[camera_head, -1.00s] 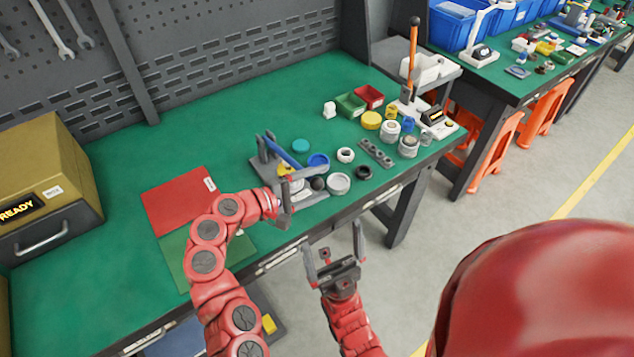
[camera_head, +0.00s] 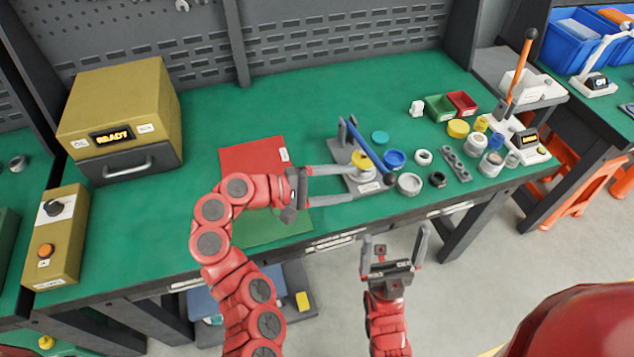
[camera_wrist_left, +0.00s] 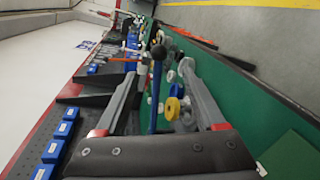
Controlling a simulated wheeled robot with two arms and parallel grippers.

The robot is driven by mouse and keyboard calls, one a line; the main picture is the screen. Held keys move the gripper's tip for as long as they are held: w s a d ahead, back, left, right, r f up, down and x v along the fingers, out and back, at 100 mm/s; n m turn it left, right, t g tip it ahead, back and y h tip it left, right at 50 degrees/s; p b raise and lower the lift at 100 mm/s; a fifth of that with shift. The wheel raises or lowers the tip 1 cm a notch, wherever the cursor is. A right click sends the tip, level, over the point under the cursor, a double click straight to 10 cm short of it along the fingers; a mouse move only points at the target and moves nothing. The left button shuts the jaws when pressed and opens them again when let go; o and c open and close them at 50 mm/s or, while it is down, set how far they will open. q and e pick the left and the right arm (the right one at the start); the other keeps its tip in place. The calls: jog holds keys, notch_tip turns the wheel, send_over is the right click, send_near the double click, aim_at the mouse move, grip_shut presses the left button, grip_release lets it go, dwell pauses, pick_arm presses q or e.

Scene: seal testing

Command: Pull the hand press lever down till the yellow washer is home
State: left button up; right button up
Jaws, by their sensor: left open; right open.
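The hand press (camera_head: 369,187) stands near the front edge of the green bench, with a blue lever (camera_head: 367,150) ending in a black ball (camera_head: 390,180). The lever slants down toward the front. In the left wrist view the lever (camera_wrist_left: 155,95) and ball (camera_wrist_left: 158,52) show between the spread fingers, apparently untouched. My right gripper (camera_head: 396,240) is open and empty in front of the bench.
A blue ring (camera_head: 395,159), grey ring (camera_head: 410,184), white ring (camera_head: 424,157) and black ring (camera_head: 438,179) lie right of the press. An orange-handled lever device (camera_head: 521,70) stands further right. A red mat (camera_head: 250,155) lies left, beside a yellow box (camera_head: 120,110).

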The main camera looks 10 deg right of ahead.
pick_arm(q)
jog(key=p+v, duration=0.1)
jog(key=v, duration=0.4)
jog(key=shift+s+a+r, duration=0.1)
jog(key=shift+a, duration=0.2)
